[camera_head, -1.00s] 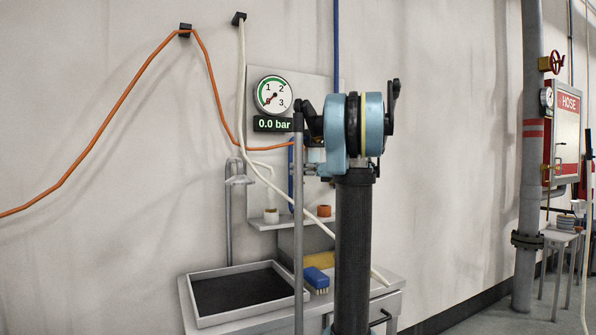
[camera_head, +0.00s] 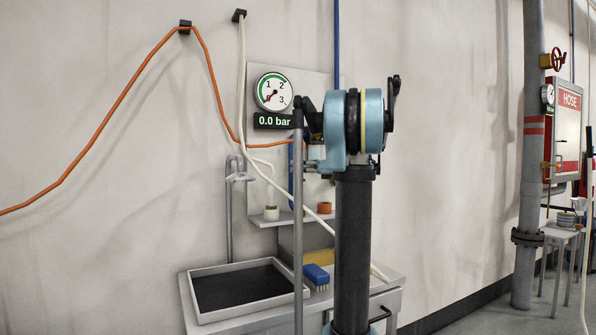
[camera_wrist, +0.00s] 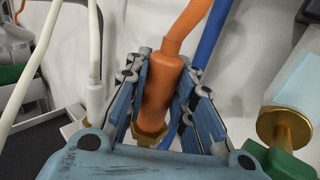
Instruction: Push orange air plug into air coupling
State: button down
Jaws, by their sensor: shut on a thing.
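In the wrist view the orange air plug (camera_wrist: 161,88) stands between the blue fingers of my gripper (camera_wrist: 166,92), which is shut on it. An orange hose (camera_wrist: 190,27) leaves its top end. Brass (camera_wrist: 150,133) shows at its lower end; I cannot tell whether this is the plug's nose or part of the air coupling. No coupling can be made out clearly. In the head view the orange hose (camera_head: 117,110) runs from a wall hook to behind my arm, which hides the plug and most of the gripper.
A gauge (camera_head: 273,92) above a 0.0 bar display (camera_head: 274,121) hangs on the wall panel. A white hose (camera_wrist: 37,70) runs left of the gripper, a blue hose (camera_wrist: 209,38) right of it. A black-bottomed tray (camera_head: 195,318) and a blue brush (camera_head: 316,275) lie on the bench.

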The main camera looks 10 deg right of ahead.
jog(key=shift+f, duration=4.9)
dwell(0.8)
jog(key=c, duration=1.3)
grip_release()
jog(key=v, duration=1.2)
jog(key=shift+w+f, duration=0.1)
